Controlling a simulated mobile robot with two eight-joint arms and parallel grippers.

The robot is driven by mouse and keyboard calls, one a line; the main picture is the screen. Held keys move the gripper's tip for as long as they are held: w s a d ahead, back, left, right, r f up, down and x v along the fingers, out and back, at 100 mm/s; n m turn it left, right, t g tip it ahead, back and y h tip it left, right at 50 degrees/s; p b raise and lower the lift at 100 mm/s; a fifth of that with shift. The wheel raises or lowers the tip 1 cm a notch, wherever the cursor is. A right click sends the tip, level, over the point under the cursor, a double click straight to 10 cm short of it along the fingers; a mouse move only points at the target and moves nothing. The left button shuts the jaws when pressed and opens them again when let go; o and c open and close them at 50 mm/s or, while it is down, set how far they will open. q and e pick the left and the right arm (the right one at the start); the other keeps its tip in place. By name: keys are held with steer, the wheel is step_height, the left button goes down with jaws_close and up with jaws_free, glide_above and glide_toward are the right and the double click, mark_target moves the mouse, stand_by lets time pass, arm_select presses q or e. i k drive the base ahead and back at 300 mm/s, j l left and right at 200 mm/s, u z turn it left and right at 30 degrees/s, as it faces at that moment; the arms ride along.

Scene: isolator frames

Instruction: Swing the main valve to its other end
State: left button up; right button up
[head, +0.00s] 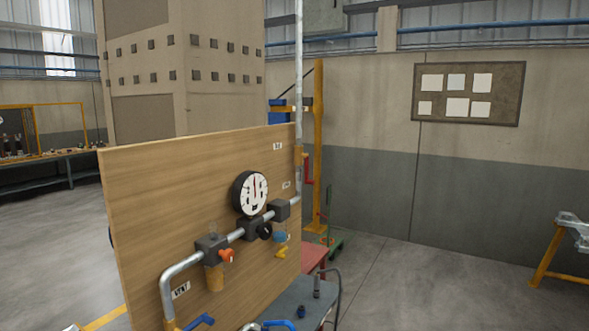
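A wooden panel (150,200) stands upright at the left centre and carries a grey metal pipe (180,269) with several fittings. A round gauge (250,193) with a white face and red needle sits above the pipe. A red handle (227,255), a black knob (265,232), a blue part (280,237) and a yellow handle (281,252) sit along the pipe. A blue lever (200,321) shows low on the panel, and another blue lever (279,324) is cut by the bottom edge. I cannot tell which is the main valve. Neither gripper is clearly visible.
A grey bench top (300,298) with small dark items stands right of the panel, beside a red surface (314,258). A yellow post (319,150) rises behind. A yellow-legged stand (548,255) is at far right. The floor (440,290) between is clear.

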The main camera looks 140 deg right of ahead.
mark_target(306, 156)
steer(key=z, duration=4.7)
steer(key=i+l+u, duration=0.3)
steer(key=i+l, duration=1.1)
steer(key=i, duration=0.15)
